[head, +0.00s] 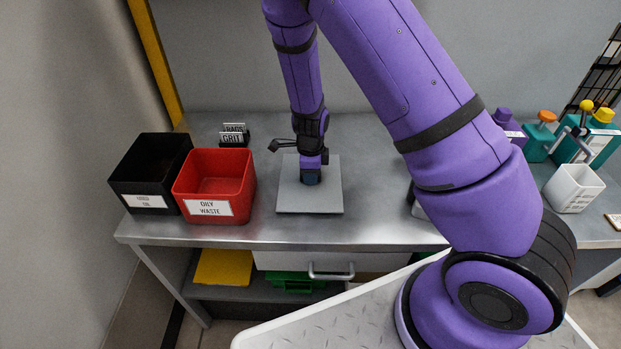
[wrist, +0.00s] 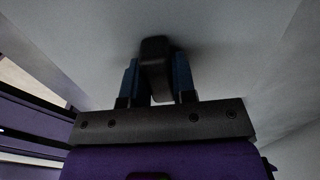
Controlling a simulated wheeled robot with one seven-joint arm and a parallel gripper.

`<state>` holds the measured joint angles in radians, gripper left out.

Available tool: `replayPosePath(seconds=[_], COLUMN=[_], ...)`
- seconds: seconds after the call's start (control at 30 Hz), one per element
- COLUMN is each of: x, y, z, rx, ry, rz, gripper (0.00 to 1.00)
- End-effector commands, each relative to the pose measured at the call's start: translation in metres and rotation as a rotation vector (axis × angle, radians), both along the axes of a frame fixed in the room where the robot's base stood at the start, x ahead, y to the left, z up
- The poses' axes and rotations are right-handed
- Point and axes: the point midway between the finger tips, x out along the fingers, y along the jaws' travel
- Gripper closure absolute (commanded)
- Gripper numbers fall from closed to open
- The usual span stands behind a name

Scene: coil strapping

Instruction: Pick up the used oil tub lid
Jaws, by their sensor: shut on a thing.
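The used oil tub lid looks like a flat grey square plate (head: 310,204) in the middle of the bench in the head view. It lies level; I cannot tell whether it touches the bench or hangs just above. In the wrist view its grey surface fills the background and a black knob (wrist: 155,62) stands out from it. My gripper (head: 311,180) points down over the plate's middle. In the wrist view its two blue fingers (wrist: 157,82) are shut on the black knob, one on each side. The black used oil tub (head: 150,175) stands open at the left, its label partly readable.
A red oily waste bin (head: 216,187) stands between the black tub and the plate. Small labelled cards (head: 234,134) stand behind it. Several bottles (head: 541,138) and a white holder (head: 573,188) are at the right. The metal bench (head: 378,215) is bare beside the plate.

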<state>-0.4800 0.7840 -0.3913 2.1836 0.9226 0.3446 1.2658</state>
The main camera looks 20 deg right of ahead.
Motion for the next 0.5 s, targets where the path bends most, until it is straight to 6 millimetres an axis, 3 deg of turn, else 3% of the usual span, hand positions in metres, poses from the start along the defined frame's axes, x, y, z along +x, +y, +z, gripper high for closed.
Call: replayPosePath(seconds=[0.17,0.5], x=[0.001,0.000], y=[0.001,0.001], z=[0.016,0.077], rx=[0.001,0.001], ry=[-0.004,-0.003], rz=[0.002,0.002], gripper=[0.98,0.98])
